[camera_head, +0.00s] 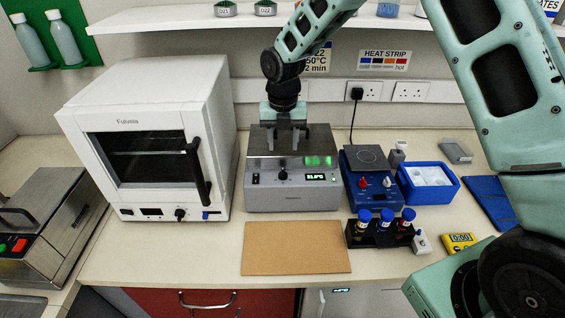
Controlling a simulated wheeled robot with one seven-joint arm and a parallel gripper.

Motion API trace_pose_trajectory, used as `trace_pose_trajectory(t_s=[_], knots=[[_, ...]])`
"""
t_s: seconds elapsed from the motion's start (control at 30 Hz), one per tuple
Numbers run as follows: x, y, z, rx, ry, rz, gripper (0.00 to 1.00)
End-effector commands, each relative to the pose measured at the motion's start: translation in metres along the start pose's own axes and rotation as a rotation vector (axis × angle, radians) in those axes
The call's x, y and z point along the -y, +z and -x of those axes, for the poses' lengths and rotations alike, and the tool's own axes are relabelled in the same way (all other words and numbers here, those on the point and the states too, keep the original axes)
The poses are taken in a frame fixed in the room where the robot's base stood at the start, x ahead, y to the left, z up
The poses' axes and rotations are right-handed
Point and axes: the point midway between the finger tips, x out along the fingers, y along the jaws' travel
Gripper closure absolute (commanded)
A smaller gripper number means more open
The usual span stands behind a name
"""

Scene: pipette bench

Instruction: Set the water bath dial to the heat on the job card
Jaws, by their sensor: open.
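The water bath (258,195) is a grey metal box with a flat lid in the middle of the bench. Its black dial (282,175) is on the front panel, between a black switch at left and a small green-lit display (316,177) at right. The display's digits are too small to read surely. My gripper (284,143) is open and empty, fingers down, over the bath's top and above the dial, apart from it.
A white oven (150,95) stands close at left. A blue hotplate (372,185), a vial rack (378,238) and a blue tub (428,198) stand at right. A brown mat (295,248) lies in front of the bath. A shelf (200,22) runs above.

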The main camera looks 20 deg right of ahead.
Motion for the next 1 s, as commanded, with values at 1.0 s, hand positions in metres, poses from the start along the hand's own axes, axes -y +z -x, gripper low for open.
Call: trace_pose_trajectory(t_s=[1.0], knots=[[0.000, 0.000, -0.094, 0.001, 0.001, -0.001, 0.76]])
